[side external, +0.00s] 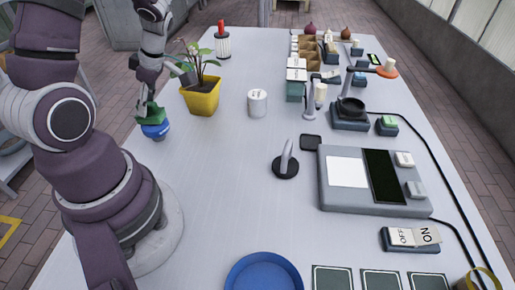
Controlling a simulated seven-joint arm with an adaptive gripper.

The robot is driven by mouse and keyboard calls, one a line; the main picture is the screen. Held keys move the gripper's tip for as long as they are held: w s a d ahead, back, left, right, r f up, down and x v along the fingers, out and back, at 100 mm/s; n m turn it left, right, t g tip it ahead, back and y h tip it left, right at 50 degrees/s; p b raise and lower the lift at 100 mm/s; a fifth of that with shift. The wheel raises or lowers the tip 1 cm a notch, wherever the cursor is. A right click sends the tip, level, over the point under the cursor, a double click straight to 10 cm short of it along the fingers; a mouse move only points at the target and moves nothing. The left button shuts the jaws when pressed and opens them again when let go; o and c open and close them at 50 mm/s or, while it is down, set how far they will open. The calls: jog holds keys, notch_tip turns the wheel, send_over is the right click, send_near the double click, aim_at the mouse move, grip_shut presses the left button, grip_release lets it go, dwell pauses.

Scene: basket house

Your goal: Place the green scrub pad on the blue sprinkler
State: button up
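The green scrub pad (152,115) is at the left side of the table, directly above the blue sprinkler (156,131). In this view the pad overlaps the sprinkler's top, and I cannot tell whether it rests on it or is just above it. My gripper (143,108) points down with its fingertips at the pad's left side. The fingers are small and partly merge with the pad, so I cannot tell whether they are closed on it.
A yellow pot with a plant (203,95) stands close to the right of my gripper. A white cup (257,102) and a black stand with a pale upright piece (286,163) are farther right. A grey console (372,183) fills the right side. A blue dish (263,273) sits in front.

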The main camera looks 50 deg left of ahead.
jog(key=shift+o, duration=1.2)
jog(key=shift+r, duration=0.1)
jog(key=v, duration=1.2)
jog(key=d+r+m+t+h, duration=0.1)
jog(key=d+m+t, duration=0.3)
jog(key=d+m, duration=0.4)
jog(key=d+r+m+t+h, duration=0.1)
jog(key=d+m+t, duration=0.3)
jog(key=m, duration=1.5)
jog(key=d+h, duration=0.1)
jog(key=d, duration=0.3)
jog(key=shift+w+d+t, duration=0.25)
jog(key=shift+d+t, duration=0.05)
jog(key=shift+t, duration=0.1)
jog(key=shift+r, duration=0.1)
